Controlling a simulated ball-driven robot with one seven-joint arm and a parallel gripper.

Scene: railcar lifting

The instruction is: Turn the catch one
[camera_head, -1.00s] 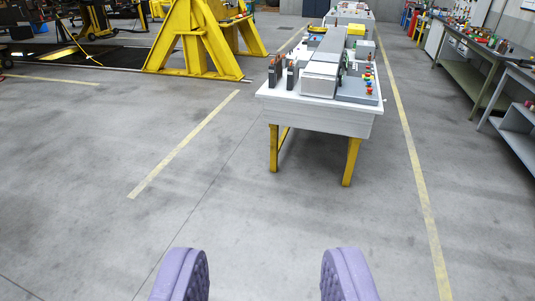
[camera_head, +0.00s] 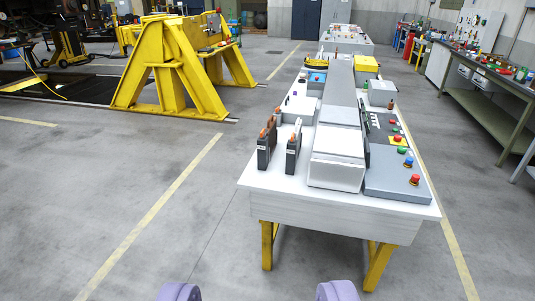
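My gripper (camera_head: 259,291) shows at the bottom edge as two purple padded fingers set wide apart, with nothing between them. Ahead of it stands a white control table (camera_head: 330,222) on yellow legs, still well out of reach. Two dark upright lever units with orange-brown tops, a left one (camera_head: 266,147) and a right one (camera_head: 293,147), stand near its front left. A grey panel (camera_head: 397,188) at the right carries red, blue and green buttons. I cannot tell which part is catch one at this size.
A yellow lifting stand (camera_head: 168,75) is at the left on the floor. A workbench (camera_head: 490,85) with tools runs along the right. A second table (camera_head: 345,36) stands farther back. The grey floor at the lower left is clear.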

